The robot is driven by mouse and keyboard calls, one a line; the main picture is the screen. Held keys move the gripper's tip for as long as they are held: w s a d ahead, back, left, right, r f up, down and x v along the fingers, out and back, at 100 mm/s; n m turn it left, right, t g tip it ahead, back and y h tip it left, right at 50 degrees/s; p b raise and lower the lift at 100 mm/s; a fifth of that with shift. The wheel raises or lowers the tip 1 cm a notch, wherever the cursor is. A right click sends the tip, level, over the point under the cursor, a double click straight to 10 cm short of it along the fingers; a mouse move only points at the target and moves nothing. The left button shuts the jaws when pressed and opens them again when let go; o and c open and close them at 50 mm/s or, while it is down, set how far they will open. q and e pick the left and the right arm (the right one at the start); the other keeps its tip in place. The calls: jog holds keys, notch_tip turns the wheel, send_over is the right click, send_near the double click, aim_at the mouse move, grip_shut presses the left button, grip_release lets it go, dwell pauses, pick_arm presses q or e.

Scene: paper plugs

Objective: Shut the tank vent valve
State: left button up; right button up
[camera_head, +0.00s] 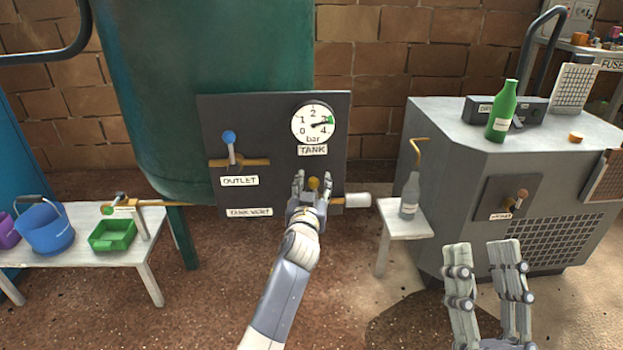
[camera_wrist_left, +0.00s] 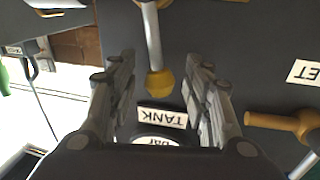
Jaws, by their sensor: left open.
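The tank vent valve has a yellow knob (camera_head: 313,183) on a grey rod, low on the dark panel (camera_head: 282,180) under the TANK gauge. The label TANK VENT (camera_head: 250,212) is at the panel's lower left. In the left wrist view the yellow knob (camera_wrist_left: 159,82) lies between the fingers of my left gripper (camera_wrist_left: 160,75), with gaps on both sides. My left gripper (camera_head: 312,180) is open in the head view and hides the valve's base. My right gripper (camera_head: 489,255) is open and empty, in front of the grey cabinet.
The OUTLET valve with a blue knob (camera_head: 229,136) is up and left on the panel. A white cylinder (camera_head: 357,200) sticks out at the panel's right. A grey bottle (camera_head: 410,196) stands on a small white table to the right; a green bottle (camera_head: 502,112) tops the cabinet (camera_head: 450,135).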

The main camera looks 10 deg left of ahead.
pick_arm(q)
jog(key=shift+w, duration=0.4)
pick_arm(e)
jog(key=shift+a+r+y, duration=0.1)
jog(key=shift+r+y, duration=0.2)
jog(key=shift+r, duration=0.1)
pick_arm(q)
jog(key=shift+r, duration=0.1)
grip_shut()
